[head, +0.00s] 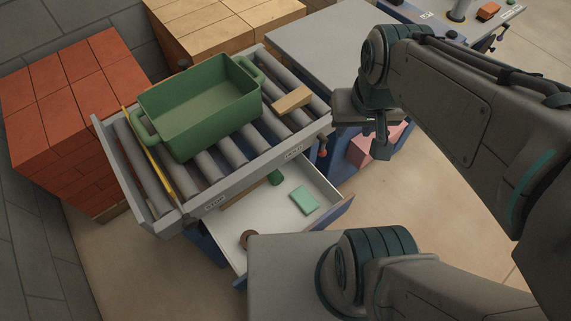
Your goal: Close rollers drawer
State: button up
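The rollers drawer (275,215) is pulled out from under the roller conveyor (210,165) in the head view. It has a white inside and a blue front, whose right end shows beside the drawer. My own body hides part of its near side. In it are a mint green block (304,199), a small darker green piece (276,179) and a brown round piece (248,238). My gripper (380,148) points down to the right of the conveyor, above and apart from the drawer. Its fingers are seen too edge-on to tell whether they are open.
A green two-handled bin (200,105) and a tan wooden block (291,101) stand on the rollers. Red bricks (65,95) are stacked at left, tan bricks (215,25) behind. A pink object (362,150) is below my gripper. Floor is clear at lower left.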

aim_at(269, 209)
jog(key=u, duration=1.45)
jog(key=k, duration=0.6)
jog(key=z, duration=1.4)
jog(key=k, duration=0.25)
jog(key=u, duration=1.05)
